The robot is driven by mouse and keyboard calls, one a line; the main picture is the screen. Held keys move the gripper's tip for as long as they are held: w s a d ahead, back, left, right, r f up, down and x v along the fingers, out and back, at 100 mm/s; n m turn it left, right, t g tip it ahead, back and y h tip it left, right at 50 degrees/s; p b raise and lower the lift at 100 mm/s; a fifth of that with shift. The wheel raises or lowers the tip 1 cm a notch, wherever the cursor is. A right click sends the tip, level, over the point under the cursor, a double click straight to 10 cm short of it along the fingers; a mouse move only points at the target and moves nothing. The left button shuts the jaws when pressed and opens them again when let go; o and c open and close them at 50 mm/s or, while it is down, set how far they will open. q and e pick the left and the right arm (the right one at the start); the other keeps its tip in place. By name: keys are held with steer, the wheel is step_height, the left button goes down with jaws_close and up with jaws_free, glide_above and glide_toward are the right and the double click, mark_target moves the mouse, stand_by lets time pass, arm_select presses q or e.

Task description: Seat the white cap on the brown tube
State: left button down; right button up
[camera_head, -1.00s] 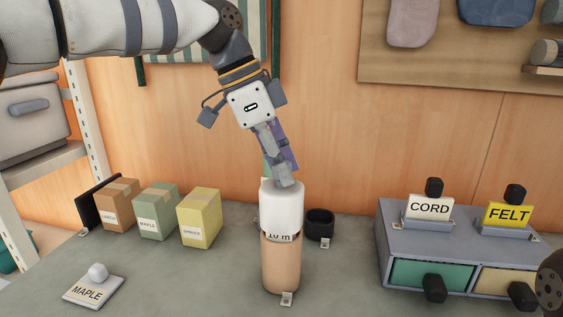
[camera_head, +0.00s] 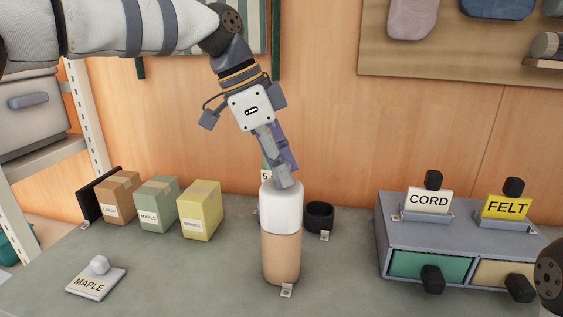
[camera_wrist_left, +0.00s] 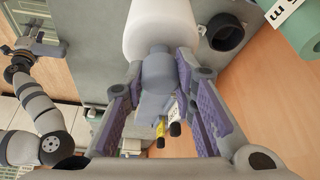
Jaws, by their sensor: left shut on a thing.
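The brown tube (camera_head: 281,258) stands upright on the bench in the middle of the head view. The white cap (camera_head: 281,207) sits upright on top of it, in line with it, and I see no gap at the seam. My left gripper (camera_head: 284,178) is above the cap, shut on its grey knob. In the left wrist view, the purple-padded fingers flank this knob (camera_wrist_left: 158,72), with the white cap (camera_wrist_left: 160,28) beyond. The tube is hidden there. My right arm shows at the left of the wrist view; its small gripper end (camera_wrist_left: 30,45) is unclear.
A black cup (camera_head: 319,217) stands close right of the tube. Several labelled boxes (camera_head: 156,210) and a MAPLE plate (camera_head: 96,281) are at left. A drawer unit (camera_head: 462,225) with CORD and FELT signs is at right. Bench between is clear.

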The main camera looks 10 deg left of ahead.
arm_select(q)
steer(key=shift+f, duration=0.15)
steer(key=c, duration=1.2)
jaws_free()
steer(key=shift+c, duration=0.2)
